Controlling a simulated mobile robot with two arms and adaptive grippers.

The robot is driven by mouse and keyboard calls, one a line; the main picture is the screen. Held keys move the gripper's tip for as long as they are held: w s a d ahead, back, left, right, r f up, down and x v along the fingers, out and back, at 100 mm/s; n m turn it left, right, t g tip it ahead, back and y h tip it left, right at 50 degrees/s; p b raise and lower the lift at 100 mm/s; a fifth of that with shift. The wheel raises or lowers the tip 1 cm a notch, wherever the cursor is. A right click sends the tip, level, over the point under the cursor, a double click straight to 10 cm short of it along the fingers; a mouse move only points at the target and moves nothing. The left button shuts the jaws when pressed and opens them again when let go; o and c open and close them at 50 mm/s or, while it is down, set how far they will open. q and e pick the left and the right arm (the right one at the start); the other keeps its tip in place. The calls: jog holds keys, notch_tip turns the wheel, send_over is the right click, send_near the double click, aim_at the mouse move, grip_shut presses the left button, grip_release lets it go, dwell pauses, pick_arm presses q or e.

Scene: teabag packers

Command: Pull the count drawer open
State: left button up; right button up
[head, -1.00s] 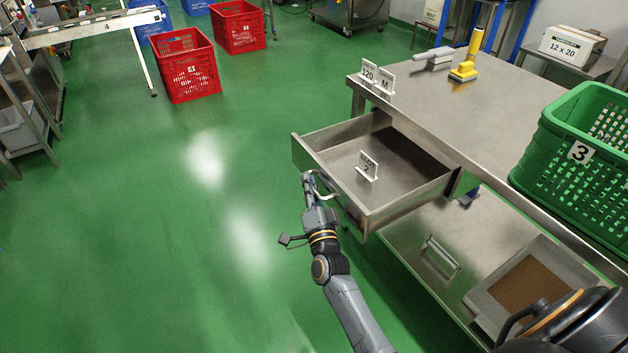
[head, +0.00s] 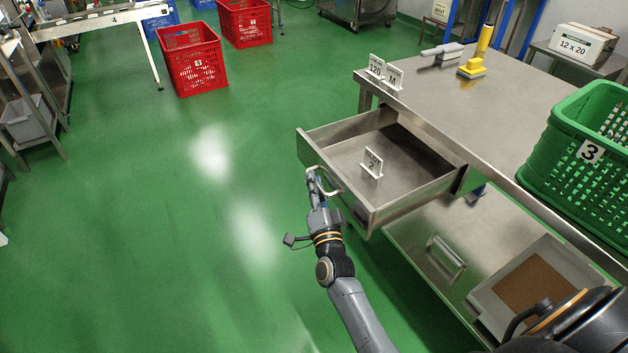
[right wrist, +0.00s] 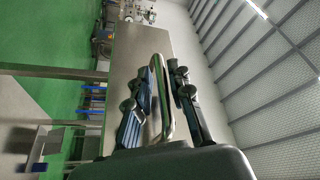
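The steel count drawer (head: 418,192) is pulled well out of the table's left end. Its bow handle (head: 330,188) is on the front panel and also shows in the right wrist view (right wrist: 162,95). My right gripper (head: 317,186) is at the handle's left part. In the right wrist view its two fingers (right wrist: 158,100) stand apart, one on each side of the handle bar, with gaps visible, so it looks open. A white card marked 2 (head: 372,163) stands inside the otherwise empty drawer. My left gripper is not in view.
The steel table (head: 500,110) carries small number cards (head: 385,74), a yellow-handled tool (head: 478,62) and a green crate marked 3 (head: 560,150). A grey tray (head: 490,310) sits on the lower shelf. The green floor left of the drawer is clear.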

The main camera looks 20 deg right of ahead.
jog(key=v, duration=1)
jog(key=shift+s, duration=0.4)
jog(key=shift+f, duration=0.1)
jog(key=s+a+f+n+g+y, duration=0.2)
jog(key=s+f+n+g, duration=0.2)
jog(key=f, duration=0.5)
jog(key=s+a+f+n+g+y, duration=0.3)
jog(key=s+f+n, duration=0.1)
jog(key=f, duration=0.6)
jog(key=s+a+f+n+g+y, duration=0.2)
jog(key=s+f+n+g, duration=0.2)
jog(key=f, duration=0.5)
jog(key=s+d+f+n+g+h, duration=0.3)
jog(key=s+f+g, duration=0.45)
jog(key=s, duration=0.65)
pick_arm(q)
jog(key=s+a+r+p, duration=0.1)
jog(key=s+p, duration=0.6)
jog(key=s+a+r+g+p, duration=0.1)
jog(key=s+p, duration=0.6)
jog(key=p, duration=0.1)
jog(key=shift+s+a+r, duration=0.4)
pick_arm(e)
jog(key=s+d+n, duration=0.1)
jog(key=s, duration=0.7)
jog(key=s+d+r+y, duration=0.1)
jog(key=s+d, duration=0.1)
jog(key=s, duration=0.5)
jog(key=shift+s+d+n, duration=0.35)
jog(key=shift+s+n, duration=0.05)
